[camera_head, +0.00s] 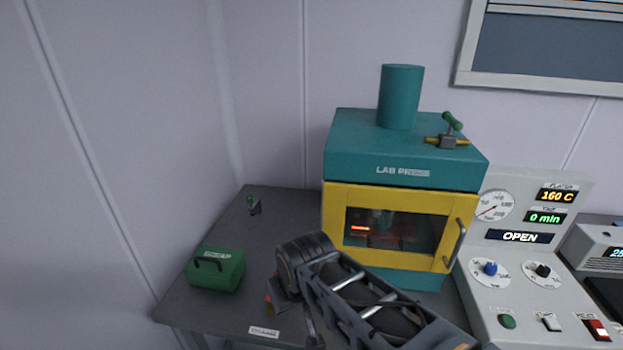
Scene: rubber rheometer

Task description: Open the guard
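The guard (435,262) is a yellow framed door with a clear window on the front of the teal lab press (350,150). It looks shut, flush against the press front. Its grey bar handle (455,243) stands upright on the right side of the frame. Through the window I see a dark inside with a glowing orange-red display.
A control panel (581,275) with dials, buttons and a sign reading OPEN stands right of the press. A green box (228,272) with a black handle sits on the dark table (215,311) at left. A small green-topped item (251,201) stands at the table's back left.

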